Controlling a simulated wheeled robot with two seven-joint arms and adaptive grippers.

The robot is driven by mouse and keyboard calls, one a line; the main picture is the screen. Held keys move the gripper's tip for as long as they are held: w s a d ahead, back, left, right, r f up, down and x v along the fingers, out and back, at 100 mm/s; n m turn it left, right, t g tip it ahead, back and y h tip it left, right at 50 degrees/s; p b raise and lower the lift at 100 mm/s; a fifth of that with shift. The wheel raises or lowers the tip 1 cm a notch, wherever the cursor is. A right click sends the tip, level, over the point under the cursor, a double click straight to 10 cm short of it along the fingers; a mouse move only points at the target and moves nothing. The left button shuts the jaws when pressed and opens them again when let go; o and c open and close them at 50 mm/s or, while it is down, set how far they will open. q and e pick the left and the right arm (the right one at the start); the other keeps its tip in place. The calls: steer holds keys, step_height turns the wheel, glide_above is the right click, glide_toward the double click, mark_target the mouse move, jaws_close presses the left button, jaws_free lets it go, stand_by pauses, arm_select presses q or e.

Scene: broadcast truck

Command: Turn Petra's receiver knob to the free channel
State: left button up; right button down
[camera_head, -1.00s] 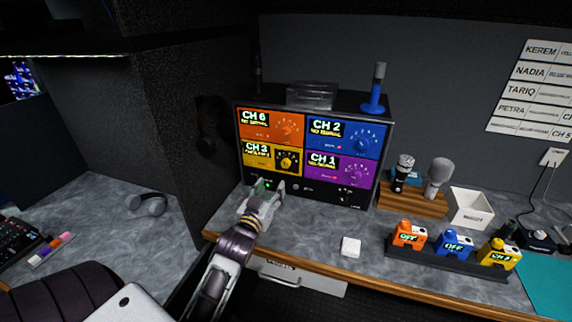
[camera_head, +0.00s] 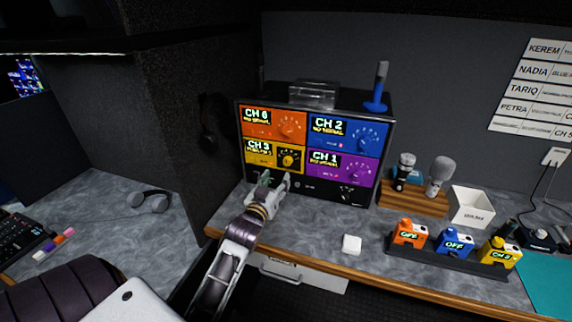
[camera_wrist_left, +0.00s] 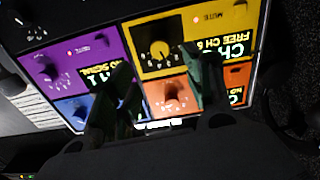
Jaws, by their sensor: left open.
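The receiver rack (camera_head: 315,192) stands on the desk with four coloured panels: orange, blue, yellow and purple. The wall list pairs PETRA with a word starting like yellow. In the left wrist view the picture is upside down; the yellow knob (camera_wrist_left: 160,52) shows there, beside small text that seems to read FREE CH 6. My left gripper (camera_head: 275,181) is open and empty, just below and in front of the yellow panel. Its fingers (camera_wrist_left: 164,88) are apart from the knob. My right gripper is out of view.
The orange, blue and yellow packs (camera_head: 455,241) stand in a dark holder at right. A white box (camera_head: 472,207), microphones (camera_head: 438,172) and a small white block (camera_head: 351,244) are on the desk. A dark partition (camera_head: 170,120) rises left of the rack.

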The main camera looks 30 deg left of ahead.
mark_target(287, 162)
arm_select(q)
steer(key=shift+p+x, duration=0.4)
steer(key=shift+x, duration=4.05)
steer(key=shift+w+a, duration=0.1)
steer(key=shift+w, duration=0.65)
steer(key=c, duration=1)
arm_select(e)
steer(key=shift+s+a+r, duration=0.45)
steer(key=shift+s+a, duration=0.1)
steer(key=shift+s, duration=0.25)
